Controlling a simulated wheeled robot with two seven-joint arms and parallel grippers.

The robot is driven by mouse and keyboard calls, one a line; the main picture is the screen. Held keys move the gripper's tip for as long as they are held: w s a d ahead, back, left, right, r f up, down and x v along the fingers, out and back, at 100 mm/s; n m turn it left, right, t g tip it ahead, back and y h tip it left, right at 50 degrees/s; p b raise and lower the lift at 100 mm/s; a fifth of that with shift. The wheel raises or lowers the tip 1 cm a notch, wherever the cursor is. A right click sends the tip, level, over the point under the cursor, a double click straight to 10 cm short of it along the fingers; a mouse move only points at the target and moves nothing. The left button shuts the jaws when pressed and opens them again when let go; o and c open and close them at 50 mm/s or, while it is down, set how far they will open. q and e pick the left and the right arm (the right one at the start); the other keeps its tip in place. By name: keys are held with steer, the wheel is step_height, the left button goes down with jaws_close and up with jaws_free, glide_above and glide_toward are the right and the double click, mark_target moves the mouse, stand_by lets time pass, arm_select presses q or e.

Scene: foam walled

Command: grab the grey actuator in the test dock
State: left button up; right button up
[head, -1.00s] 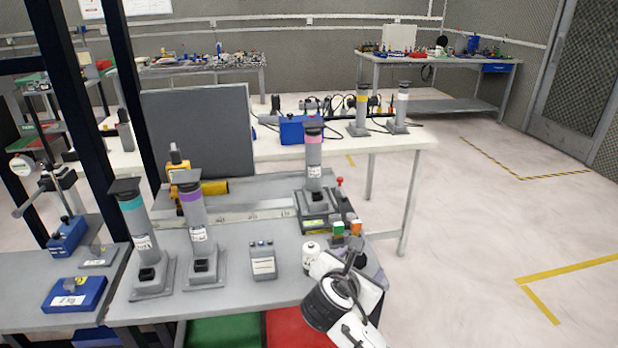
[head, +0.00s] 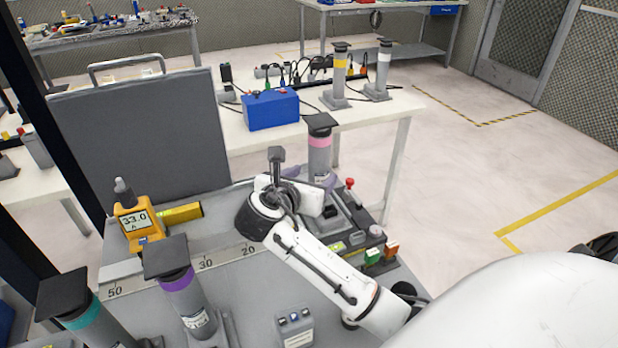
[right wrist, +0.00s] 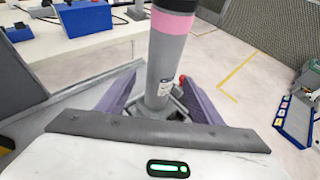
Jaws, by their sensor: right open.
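The grey actuator with a pink band and dark square cap (head: 320,148) stands upright in the test dock (head: 350,222) at the right end of the bench. In the right wrist view the actuator (right wrist: 166,65) rises between the two open purple fingers (right wrist: 162,92), one on each side. A gap shows on both sides; the fingers are not closed on it. My left gripper is not in view.
Purple-banded (head: 185,295) and teal-banded (head: 90,318) actuators stand at the front left. A yellow meter (head: 137,222), a dark panel (head: 140,140) and a small grey box (head: 295,328) are also on the bench. A red knob (head: 350,184) stands close right of the actuator.

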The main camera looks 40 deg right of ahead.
mark_target(317, 175)
steer(key=x, duration=0.3)
steer(key=shift+s+d+f, duration=0.1)
steer(key=shift+s+d, duration=0.1)
steer(key=shift+a+f+x, duration=0.1)
steer(key=shift+f+x, duration=0.05)
steer(key=shift+x, duration=1.25)
steer(key=shift+a+f+x, duration=0.15)
steer(key=shift+f+x, duration=0.05)
steer(key=shift+x, duration=1.15)
steer(key=shift+w, duration=0.15)
jaws_close()
steer(key=shift+r, duration=0.15)
